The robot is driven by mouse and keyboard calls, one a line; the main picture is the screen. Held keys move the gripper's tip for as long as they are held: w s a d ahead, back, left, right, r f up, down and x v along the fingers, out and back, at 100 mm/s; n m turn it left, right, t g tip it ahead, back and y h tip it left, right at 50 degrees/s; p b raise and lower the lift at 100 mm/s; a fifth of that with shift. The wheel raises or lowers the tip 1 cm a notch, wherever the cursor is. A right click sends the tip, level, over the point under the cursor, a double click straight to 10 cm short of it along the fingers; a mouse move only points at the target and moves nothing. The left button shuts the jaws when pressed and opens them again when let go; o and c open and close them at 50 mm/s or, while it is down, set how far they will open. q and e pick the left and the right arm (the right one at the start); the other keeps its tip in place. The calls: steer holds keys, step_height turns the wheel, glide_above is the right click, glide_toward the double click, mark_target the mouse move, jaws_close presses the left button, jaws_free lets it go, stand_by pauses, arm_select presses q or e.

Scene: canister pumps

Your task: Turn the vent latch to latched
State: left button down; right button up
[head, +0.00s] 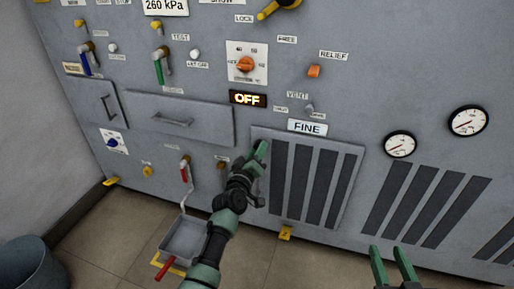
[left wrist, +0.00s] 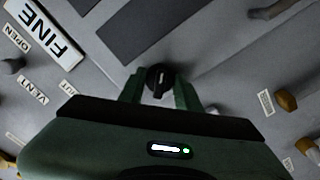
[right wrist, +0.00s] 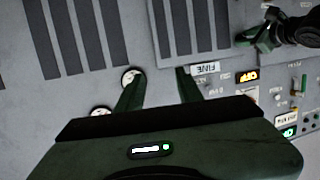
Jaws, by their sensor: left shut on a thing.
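My left gripper (head: 261,150) is at the upper left corner of the slotted vent panel (head: 357,158). In the left wrist view its fingers (left wrist: 159,88) stand on either side of a small dark round latch knob (left wrist: 160,77) with a pale line on its face. The gripper is shut on this knob. In the head view the knob is hidden by the gripper. No label for the knob's positions is readable. My right gripper (head: 391,256) is open and empty, in front of the lower right of the cabinet. Its spread fingers also show in the right wrist view (right wrist: 157,92).
A FINE plate (head: 307,127) sits above the vent panel. A small grey lever (head: 309,107) marked VENT is above that. A lit OFF display (head: 247,98), an orange knob (head: 246,64) and two gauges (head: 400,144) are nearby. A grey tray (head: 184,240) stands on the floor.

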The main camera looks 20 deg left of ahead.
arm_select(q)
steer(key=shift+r+n+p, duration=0.1)
steer(key=shift+n+p, duration=0.5)
steer(key=shift+n, duration=3.9)
arm_select(e)
steer(key=s+d+f+g+h, duration=0.1)
steer(key=s+f+g, duration=0.2)
steer(key=f, duration=0.3)
steer(key=shift+s+d+g, duration=0.2)
steer(key=shift+d+g, duration=0.15)
steer(key=shift+g, duration=0.05)
arm_select(q)
steer(key=c, duration=1)
jaws_free()
steer(key=shift+s, duration=0.1)
